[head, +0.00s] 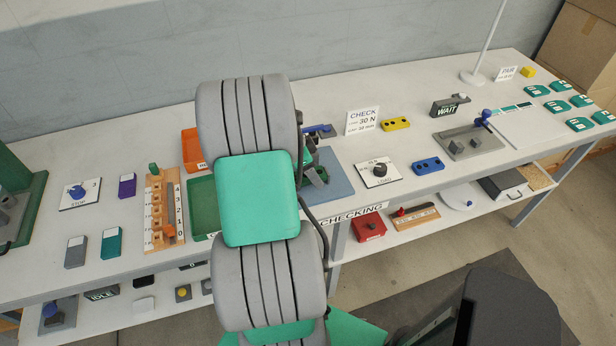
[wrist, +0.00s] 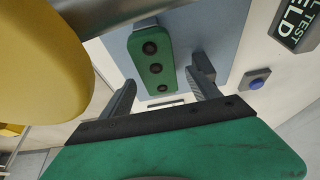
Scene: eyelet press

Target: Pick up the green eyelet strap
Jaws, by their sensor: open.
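The green eyelet strap (wrist: 152,60) shows in the wrist view as a green bar with rounded ends and three dark holes, in front of the blue mat (wrist: 203,38). My gripper (wrist: 161,90) is open, with one dark finger on each side of the strap's near end in the picture. I see no contact between fingers and strap, and cannot tell the depth gap. In the head view my arm hides most of this spot.
In the wrist view a yellow rounded part (wrist: 38,55) and a grey metal cylinder (wrist: 110,12) are close at upper left. A blue button (wrist: 257,79) is at right. In the head view, an orange tray (head: 190,146), a green tray (head: 203,205) and a wooden rack (head: 155,190) stand left of my arm.

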